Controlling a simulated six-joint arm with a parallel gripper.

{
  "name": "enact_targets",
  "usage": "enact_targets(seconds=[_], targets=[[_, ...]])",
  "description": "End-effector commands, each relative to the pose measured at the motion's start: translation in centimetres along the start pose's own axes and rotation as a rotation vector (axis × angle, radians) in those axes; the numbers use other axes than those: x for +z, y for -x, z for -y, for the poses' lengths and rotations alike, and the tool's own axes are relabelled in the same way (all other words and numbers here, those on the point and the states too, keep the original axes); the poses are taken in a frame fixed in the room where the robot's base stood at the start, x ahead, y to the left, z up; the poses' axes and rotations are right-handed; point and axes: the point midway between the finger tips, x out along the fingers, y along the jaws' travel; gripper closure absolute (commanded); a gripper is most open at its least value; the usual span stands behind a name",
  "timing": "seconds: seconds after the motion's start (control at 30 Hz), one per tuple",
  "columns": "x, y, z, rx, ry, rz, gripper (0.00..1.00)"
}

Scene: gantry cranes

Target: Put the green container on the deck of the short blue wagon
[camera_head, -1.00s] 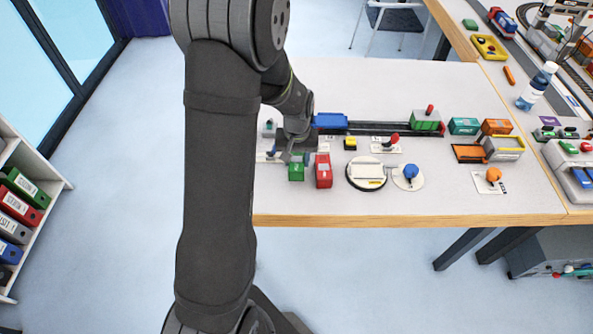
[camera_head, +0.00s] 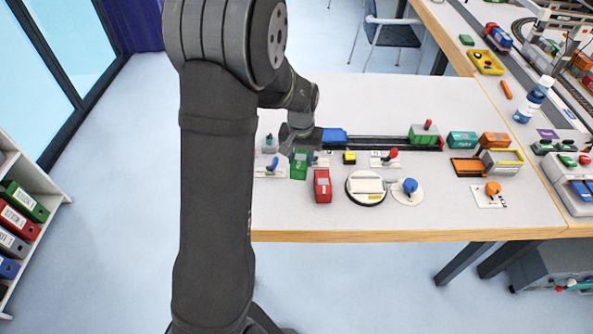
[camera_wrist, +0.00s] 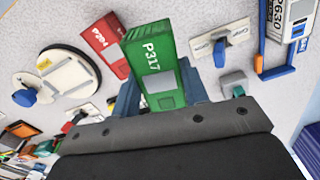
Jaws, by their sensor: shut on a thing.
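The green container (camera_head: 300,165), marked P317 in the wrist view (camera_wrist: 152,62), is between the fingers of my gripper (camera_head: 298,152). My gripper is shut on it, and it appears raised above the white table; the exact gap is hard to tell. The fingers also show in the wrist view (camera_wrist: 162,88), one on each side of the container. A blue wagon (camera_head: 334,135) stands at the left end of the dark track, behind and right of the container. My arm hides part of that area, so its full length and deck are unclear.
A red container (camera_head: 322,187) stands just right of the held one. A green wagon (camera_head: 424,135) stands on the right of the track (camera_head: 380,143). A yellow-and-black block (camera_head: 349,158), a red-knobbed lever (camera_head: 391,155) and a round turntable (camera_head: 366,188) are nearby.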

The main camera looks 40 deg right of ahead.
Motion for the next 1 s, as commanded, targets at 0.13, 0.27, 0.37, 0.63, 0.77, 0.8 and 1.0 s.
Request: enact_targets(seconds=[0.13,0.27,0.37,0.63,0.77,0.8,1.0], targets=[[-3.9,0.5,-1.2,0.003,-0.213,-0.001,0.79],[-7.2,1.1,-2.4,0.007,-0.424,0.000,0.79],[-9.7,1.5,-3.4,0.010,-0.592,0.000,0.79],[-15.4,2.7,-6.1,0.020,-1.033,-0.003,0.79],[-17.1,3.1,-7.1,0.024,-1.192,-0.004,0.79],[-17.5,3.2,-7.3,0.025,-1.232,-0.005,0.79],[-19.3,3.2,-7.0,0.003,-1.361,-0.002,0.79]])
